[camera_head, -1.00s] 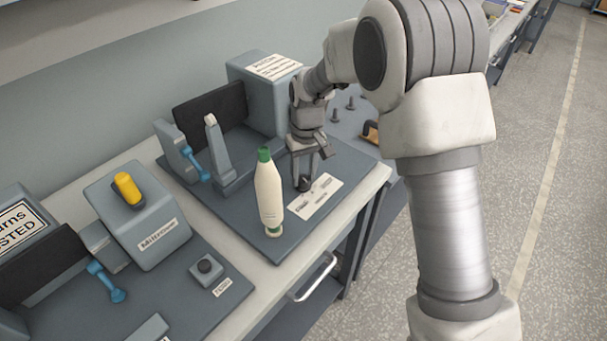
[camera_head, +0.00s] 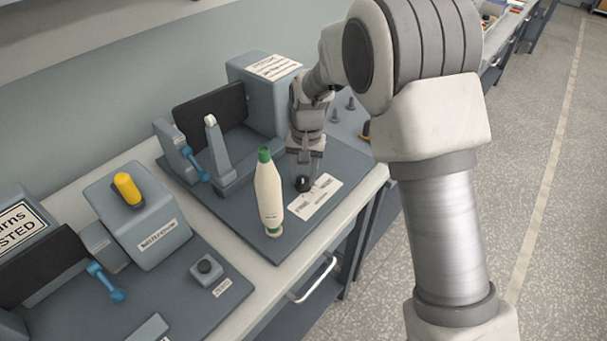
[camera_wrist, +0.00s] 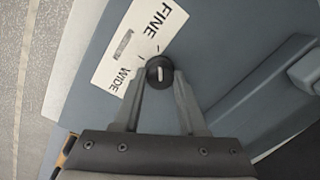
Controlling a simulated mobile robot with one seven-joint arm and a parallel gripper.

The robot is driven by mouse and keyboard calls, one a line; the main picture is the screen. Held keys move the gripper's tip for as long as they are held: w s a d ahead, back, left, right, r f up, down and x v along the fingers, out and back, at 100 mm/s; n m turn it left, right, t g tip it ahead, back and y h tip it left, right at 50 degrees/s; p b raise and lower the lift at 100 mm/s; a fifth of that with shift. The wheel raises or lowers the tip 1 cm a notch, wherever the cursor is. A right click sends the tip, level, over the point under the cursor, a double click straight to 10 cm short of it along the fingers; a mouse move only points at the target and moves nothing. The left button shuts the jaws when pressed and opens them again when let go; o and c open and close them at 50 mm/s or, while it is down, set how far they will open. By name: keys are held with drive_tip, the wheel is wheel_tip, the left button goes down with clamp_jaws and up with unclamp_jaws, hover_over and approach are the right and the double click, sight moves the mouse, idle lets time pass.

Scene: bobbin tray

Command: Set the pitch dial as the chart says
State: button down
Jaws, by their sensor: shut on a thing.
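The pitch dial (camera_wrist: 160,73) is a small round black knob with a white line, lying up and down in the wrist view. It also shows in the head view (camera_head: 303,184) on the grey base plate. My gripper (camera_wrist: 159,84) is shut on the dial, one finger on each side; it points down at it in the head view (camera_head: 304,172). A white card (camera_wrist: 124,46) beside the dial reads FINE and WIDE, with short ticks near the knob. The chart (camera_head: 273,67) is a white sign on top of a grey box; its small lines are unreadable here.
A cream bobbin (camera_head: 268,195) with green ends stands upright left of the dial. A grey post (camera_head: 217,145) and blue-handled lever (camera_head: 195,165) are behind it. A neighbouring station has a yellow knob (camera_head: 127,188) and a black button (camera_head: 205,266). The plate's front edge is close.

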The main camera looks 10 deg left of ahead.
sight(308, 180)
drive_tip(key=shift+r, duration=0.1)
drive_tip(key=shift+c, duration=2.3)
unclamp_jaws()
wheel_tip(308, 180, up, 17)
drive_tip(key=p, duration=0.1)
drive_tip(key=shift+d+r, duration=0.15)
drive_tip(key=shift+d, duration=0.3)
drive_tip(key=s+d+r+t, duration=0.1)
drive_tip(key=s+d+r, duration=0.35)
drive_tip(key=d, duration=0.25)
drive_tip(key=s+d+r+t, duration=0.2)
drive_tip(key=s+d+r, duration=0.2)
drive_tip(key=s+d, duration=0.3)
drive_tip(key=s+d+f+t, duration=0.2)
drive_tip(key=s+d+f, duration=0.1)
drive_tip(key=s+d, duration=0.6)
drive_tip(key=s, duration=0.3)
drive_tip(key=shift+s+t+h, duration=0.25)
drive_tip(key=shift+t+h, duration=0.05)
